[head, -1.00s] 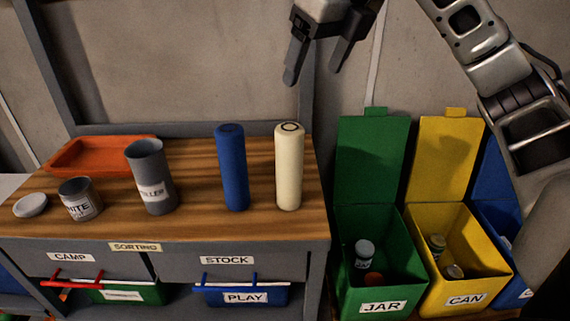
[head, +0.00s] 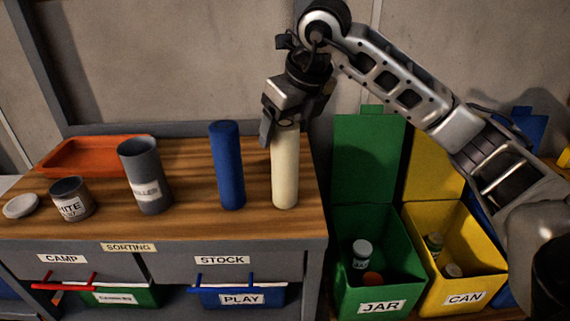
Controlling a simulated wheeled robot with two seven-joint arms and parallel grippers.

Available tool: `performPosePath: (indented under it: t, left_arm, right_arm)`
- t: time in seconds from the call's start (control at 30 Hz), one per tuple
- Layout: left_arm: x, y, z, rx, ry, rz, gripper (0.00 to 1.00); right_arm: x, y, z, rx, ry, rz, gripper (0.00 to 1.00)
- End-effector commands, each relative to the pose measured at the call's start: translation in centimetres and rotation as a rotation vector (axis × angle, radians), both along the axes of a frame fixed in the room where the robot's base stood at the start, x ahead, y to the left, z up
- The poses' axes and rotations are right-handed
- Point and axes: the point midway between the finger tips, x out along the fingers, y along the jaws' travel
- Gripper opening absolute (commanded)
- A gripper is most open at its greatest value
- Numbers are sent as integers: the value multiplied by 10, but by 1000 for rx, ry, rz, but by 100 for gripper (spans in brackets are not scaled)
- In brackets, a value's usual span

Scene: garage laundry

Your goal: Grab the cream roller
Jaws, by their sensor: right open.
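The cream roller (head: 285,172) stands upright on the wooden bench top, near its right end. My right gripper (head: 281,138) is at the top of the cream roller, pointing down, with its fingers open. One finger shows at the roller's upper left, and the gripper hides the roller's top end. I cannot tell whether the fingers touch it. My left gripper is not in view.
A blue roller (head: 227,166) stands close to the left. A grey labelled cup (head: 146,177), a white-labelled can (head: 72,199), a lid (head: 21,206) and an orange tray (head: 78,158) lie further left. Green (head: 343,281) and yellow (head: 432,285) bins stand right of the bench.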

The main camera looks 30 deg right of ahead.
Motion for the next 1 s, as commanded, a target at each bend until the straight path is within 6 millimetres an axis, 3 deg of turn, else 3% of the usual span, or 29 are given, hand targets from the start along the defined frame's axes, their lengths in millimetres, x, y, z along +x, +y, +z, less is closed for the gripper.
performPosePath:
  t: [0.3, 0.5, 0.53, 0.83, 1.0]
  left_arm:
    - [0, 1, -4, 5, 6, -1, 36]
    - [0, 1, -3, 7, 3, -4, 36]
    - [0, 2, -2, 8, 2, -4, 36]
    - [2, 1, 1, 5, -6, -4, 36]
    - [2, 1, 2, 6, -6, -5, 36]
  right_arm:
    - [3, 1, -7, 0, -1, 0, 73]
    - [3, 1, -7, 1, 0, 0, 18]
    - [3, 1, -7, 1, 0, 0, 12]
    - [3, 1, -4, 1, -2, 0, 12]
    - [4, 1, 10, 2, -5, 2, 12]
